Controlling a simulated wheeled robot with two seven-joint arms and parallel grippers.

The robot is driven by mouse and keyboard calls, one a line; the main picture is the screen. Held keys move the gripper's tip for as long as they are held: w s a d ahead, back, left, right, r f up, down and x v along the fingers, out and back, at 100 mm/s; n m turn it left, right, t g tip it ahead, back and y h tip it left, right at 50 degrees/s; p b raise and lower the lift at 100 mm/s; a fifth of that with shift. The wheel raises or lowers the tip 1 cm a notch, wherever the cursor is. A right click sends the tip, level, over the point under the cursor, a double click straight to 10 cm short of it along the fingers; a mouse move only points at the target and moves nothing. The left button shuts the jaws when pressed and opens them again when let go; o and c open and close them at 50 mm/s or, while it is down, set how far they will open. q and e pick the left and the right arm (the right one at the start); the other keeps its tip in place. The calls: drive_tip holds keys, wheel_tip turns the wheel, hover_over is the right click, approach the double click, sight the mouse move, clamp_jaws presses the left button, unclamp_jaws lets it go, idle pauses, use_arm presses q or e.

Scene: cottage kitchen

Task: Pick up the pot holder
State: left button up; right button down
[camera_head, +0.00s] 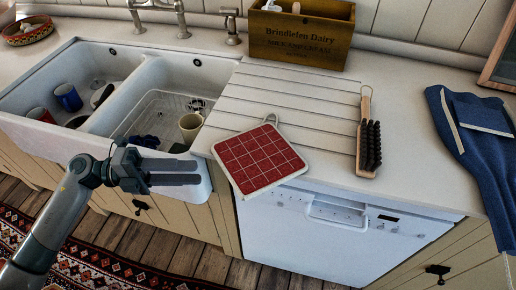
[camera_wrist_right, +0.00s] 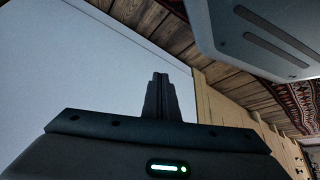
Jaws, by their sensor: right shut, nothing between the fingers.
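The pot holder (camera_head: 259,160) is a red checked square with a pale border and a hanging loop. It lies on the white counter, its near corner past the front edge above the dishwasher. My left gripper (camera_head: 198,172) is in front of the sink, left of the pot holder and apart from it. Its fingers point right; whether they are parted is unclear. My right gripper (camera_wrist_right: 161,76) is shut and empty in the right wrist view, with a white surface and wooden floor beyond. It is outside the head view.
A wooden brush (camera_head: 369,145) lies right of the pot holder, with a blue cloth (camera_head: 474,135) farther right. A wooden crate (camera_head: 300,35) stands behind. The double sink (camera_head: 128,88) at left holds mugs and a beige cup (camera_head: 191,126). A dishwasher (camera_head: 325,235) is below.

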sight(240, 171)
use_arm(q)
drive_tip(key=shift+s, duration=0.1)
use_arm(e)
drive_tip(key=shift+s, duration=0.1)
